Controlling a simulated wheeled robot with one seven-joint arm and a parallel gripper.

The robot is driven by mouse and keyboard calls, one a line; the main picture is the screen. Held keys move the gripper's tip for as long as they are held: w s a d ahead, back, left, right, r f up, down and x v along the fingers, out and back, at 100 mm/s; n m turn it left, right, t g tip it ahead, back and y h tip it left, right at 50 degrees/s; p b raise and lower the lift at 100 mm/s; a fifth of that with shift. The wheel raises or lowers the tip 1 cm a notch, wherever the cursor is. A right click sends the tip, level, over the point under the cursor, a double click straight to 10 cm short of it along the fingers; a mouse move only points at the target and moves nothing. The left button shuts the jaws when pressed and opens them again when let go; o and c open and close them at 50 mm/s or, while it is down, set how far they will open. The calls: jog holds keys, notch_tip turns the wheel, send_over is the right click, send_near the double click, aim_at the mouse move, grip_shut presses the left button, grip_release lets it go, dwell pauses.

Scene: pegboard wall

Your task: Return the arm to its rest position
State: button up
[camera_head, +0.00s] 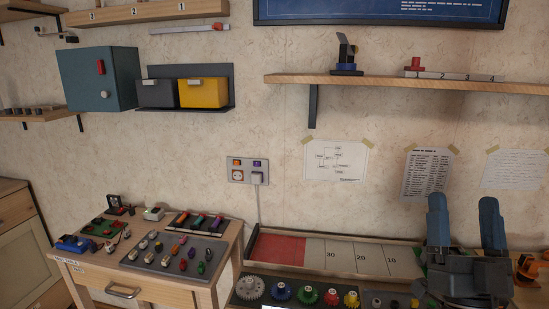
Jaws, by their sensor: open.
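My gripper (465,222) is at the lower right of the head view. Its two blue-grey fingers point up and stand wide apart, with nothing between them. It is in front of the right part of the workbench and hides some of what lies there. The rest of my arm is mostly below the picture's edge.
A wooden shelf (400,84) juts from the wall above my gripper. A small table (170,290) with small parts stands further left.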

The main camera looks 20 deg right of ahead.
jog(key=s+a+f+n+g+y, duration=0.2)
jog(key=s+a+f+n+y, duration=0.6)
jog(key=s+a+f+y, duration=0.4)
jog(key=s+a+f+g+y, duration=0.1)
jog(key=s+a+f+g, duration=0.2)
jog(key=s, duration=0.2)
jog(key=s+a+f+g+y, duration=0.2)
jog(key=s+a+f+g, duration=0.1)
jog(key=s, duration=0.3)
jog(key=shift+s+a+f+n+g, duration=0.3)
jog(key=shift+f+n+g, duration=0.1)
jog(key=shift+f+g, duration=0.1)
jog(key=shift+c, duration=0.5)
